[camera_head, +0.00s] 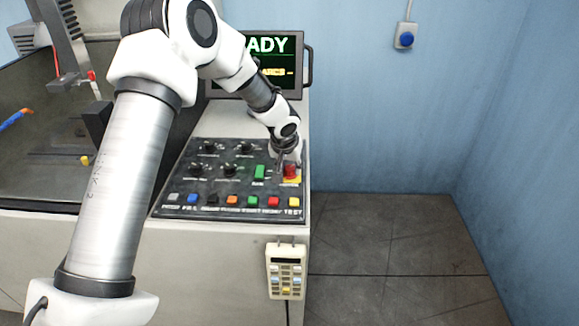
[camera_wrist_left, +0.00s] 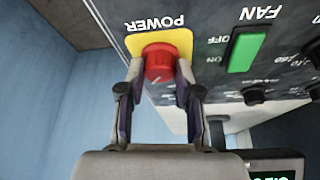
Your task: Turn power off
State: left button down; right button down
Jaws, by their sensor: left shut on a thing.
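The red power knob (camera_wrist_left: 159,62) sits on a yellow plate (camera_wrist_left: 186,37) marked POWER in the left wrist view. In the head view the red knob (camera_head: 291,171) is at the right side of the black control panel (camera_head: 165,207). My left gripper (camera_wrist_left: 158,75) has its two fingers on either side of the knob and is shut on it. In the head view the left gripper (camera_head: 287,158) reaches down onto the knob from behind and partly hides it. My right gripper is in neither view.
A green FAN switch (camera_wrist_left: 246,49) is beside the power plate. Dials and a row of coloured buttons (camera_head: 231,200) fill the panel. A screen (camera_head: 290,82) stands behind, partly covered by my arm. A handheld pendant (camera_head: 286,271) hangs on the front. Floor at right is clear.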

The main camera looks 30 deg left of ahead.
pick_arm(q)
jog(key=n+b, duration=0.2)
jog(key=b, duration=0.2)
jog(key=n+g+y+b, duration=0.1)
jog(key=n+b, duration=0.1)
jog(key=b, duration=0.3)
jog(key=shift+w+d+f+n+y, duration=0.1)
jog(key=shift+d+f+n+y, duration=0.05)
jog(key=shift+f+n+y, duration=0.2)
jog(key=shift+r+n+g+y+b, duration=0.1)
jog(key=shift+n+g+y+b, duration=0.2)
jog(key=shift+n+b, duration=0.55)
jog(key=n+g, duration=0.1)
jog(key=n, duration=0.2)
jog(key=shift+r, duration=0.1)
jog(key=n+g, duration=0.1)
jog(key=n, duration=0.1)
jog(key=shift+w+d+r+n+y, duration=0.1)
jog(key=shift+n+y, duration=0.15)
jog(key=shift+n, duration=0.15)
jog(key=shift+w+n+g+p, duration=0.1)
jog(key=shift+n+g+p, duration=0.8)
jog(key=shift+n, duration=0.9)
jog(key=c, duration=0.8)
grip_release()
